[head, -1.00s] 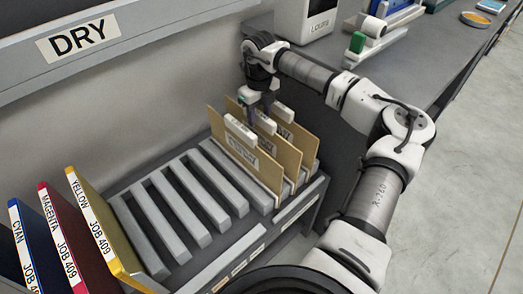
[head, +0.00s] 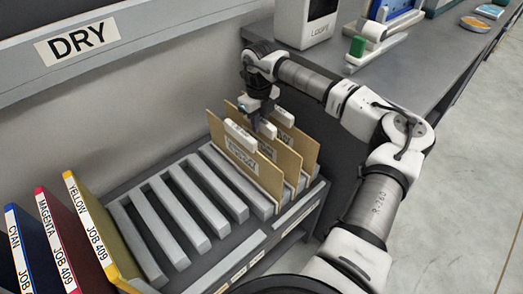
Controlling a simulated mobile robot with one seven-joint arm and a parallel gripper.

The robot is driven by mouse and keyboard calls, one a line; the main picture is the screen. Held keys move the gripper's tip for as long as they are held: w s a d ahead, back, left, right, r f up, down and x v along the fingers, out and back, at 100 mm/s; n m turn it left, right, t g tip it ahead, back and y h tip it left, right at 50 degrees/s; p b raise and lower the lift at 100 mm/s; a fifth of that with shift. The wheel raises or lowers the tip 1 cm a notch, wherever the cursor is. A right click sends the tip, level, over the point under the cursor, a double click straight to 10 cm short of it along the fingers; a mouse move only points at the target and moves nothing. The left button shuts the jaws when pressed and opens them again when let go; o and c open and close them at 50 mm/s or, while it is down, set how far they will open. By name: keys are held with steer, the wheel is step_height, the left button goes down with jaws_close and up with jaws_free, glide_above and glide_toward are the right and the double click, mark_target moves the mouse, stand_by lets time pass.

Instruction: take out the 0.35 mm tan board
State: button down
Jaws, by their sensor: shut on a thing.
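Several tan boards stand upright at the right end of the grey slotted rack (head: 187,228), each with a white grip along its top. The front tan board (head: 262,178) has a white label, too small to read. The middle tan board's white grip (head: 267,130) shows behind it; most of that board is hidden. The back tan board (head: 308,148) stands furthest right. My gripper (head: 260,119) points down among the boards and is shut, seemingly at the middle board's grip; the fingertips are partly hidden. I cannot read which board is 0.35 mm.
Yellow (head: 100,228), magenta (head: 60,240) and cyan (head: 24,258) boards marked JOB 409 stand at the left. Slots between them and the tan boards are empty. A DRY sign (head: 76,42) hangs on the shelf above. A white device (head: 306,22) stands on the bench behind my arm.

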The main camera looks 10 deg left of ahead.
steer(key=shift+r+p, duration=3.05)
steer(key=shift+r, duration=2.4)
